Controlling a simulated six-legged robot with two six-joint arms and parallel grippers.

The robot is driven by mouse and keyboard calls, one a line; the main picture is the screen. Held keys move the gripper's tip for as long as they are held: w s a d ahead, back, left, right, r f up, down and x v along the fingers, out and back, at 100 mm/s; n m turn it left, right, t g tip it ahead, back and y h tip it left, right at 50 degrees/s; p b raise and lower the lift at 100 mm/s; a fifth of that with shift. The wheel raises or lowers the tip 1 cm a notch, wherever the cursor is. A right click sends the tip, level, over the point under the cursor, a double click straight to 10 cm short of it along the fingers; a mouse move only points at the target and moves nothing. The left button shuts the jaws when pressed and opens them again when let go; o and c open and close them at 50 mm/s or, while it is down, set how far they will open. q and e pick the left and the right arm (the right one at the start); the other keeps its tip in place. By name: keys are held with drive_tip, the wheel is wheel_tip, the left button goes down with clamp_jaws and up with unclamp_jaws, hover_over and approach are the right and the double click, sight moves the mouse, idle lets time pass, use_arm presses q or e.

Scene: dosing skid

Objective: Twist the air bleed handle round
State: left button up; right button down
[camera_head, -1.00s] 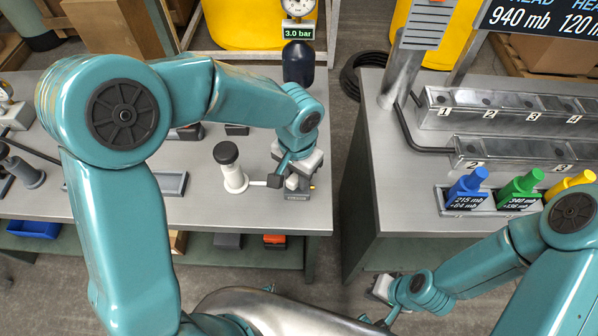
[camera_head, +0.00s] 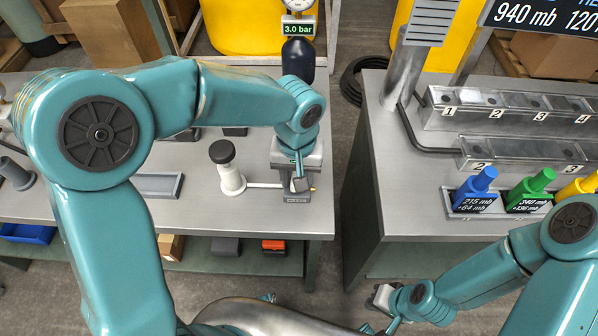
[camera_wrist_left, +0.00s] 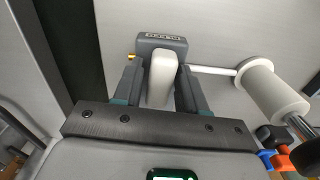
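The air bleed handle (camera_wrist_left: 162,78) is a pale, rounded bar on a dark grey labelled block (camera_wrist_left: 160,41), in the left wrist view. My left gripper (camera_wrist_left: 161,88) has one dark finger on each side of the handle. The fingers are very close to it; whether they press on it is not clear. In the head view my left gripper (camera_head: 298,172) points down over the block at the bench's right end and hides most of the handle. My right gripper (camera_head: 383,300) hangs low at the bottom, away from the handle, its fingers hardly visible.
A white cylinder with a black cap (camera_head: 229,168) stands just left of the block, joined to it by a thin rod. A gauge reading 3.0 bar (camera_head: 298,29) stands behind.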

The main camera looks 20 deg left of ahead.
use_arm(q)
drive_tip(key=o, duration=0.3)
drive_tip(key=shift+o, duration=0.2)
wheel_tip(320, 180, up, 7)
drive_tip(key=p, duration=0.5)
idle(0.4)
